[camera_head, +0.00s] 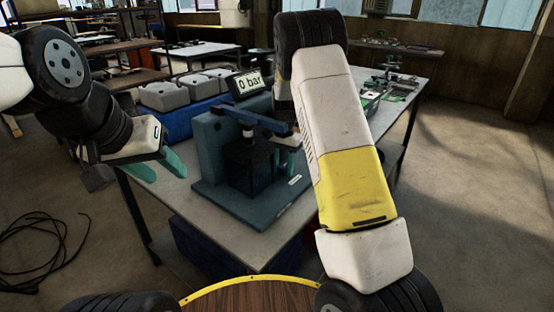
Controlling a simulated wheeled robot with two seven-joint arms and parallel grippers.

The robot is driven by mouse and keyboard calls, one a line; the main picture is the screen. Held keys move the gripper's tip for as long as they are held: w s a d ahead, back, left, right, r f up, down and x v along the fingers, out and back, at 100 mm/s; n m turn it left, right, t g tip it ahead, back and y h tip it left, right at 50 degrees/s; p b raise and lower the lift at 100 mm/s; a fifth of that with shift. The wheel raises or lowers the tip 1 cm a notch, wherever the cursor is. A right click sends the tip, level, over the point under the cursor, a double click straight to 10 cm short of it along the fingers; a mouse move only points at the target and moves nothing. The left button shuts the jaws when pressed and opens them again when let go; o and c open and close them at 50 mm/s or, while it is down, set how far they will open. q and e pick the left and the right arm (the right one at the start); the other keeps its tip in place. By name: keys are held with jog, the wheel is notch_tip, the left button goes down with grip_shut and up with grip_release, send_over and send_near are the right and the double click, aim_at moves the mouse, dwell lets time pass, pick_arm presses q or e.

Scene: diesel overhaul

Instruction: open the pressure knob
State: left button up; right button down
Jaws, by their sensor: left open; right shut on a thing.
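A blue-green pressure test rig (215,140) stands on the metal table, with a display (246,83) reading "0 bar" at its top. A dark blue lever (250,119) crosses its upper part. My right arm comes down in front of the rig's right side. My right gripper (286,158), with teal fingers, is shut on a part there, mostly hidden by the arm. I cannot make out the pressure knob as a separate thing. My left gripper (158,170) is open and empty at the table's left edge, left of the rig and apart from it.
A blue crate (183,122) with several grey blocks stands behind the rig on the table (262,246). Small parts lie on the table's far right. A black cable (40,245) lies on the floor at left. Other workbenches stand at the back.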

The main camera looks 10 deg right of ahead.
aim_at(284, 165)
dwell(0.4)
jog(key=c, duration=0.9)
grip_release()
notch_tip(284, 165, up, 8)
jog(key=shift+f, duration=0.1)
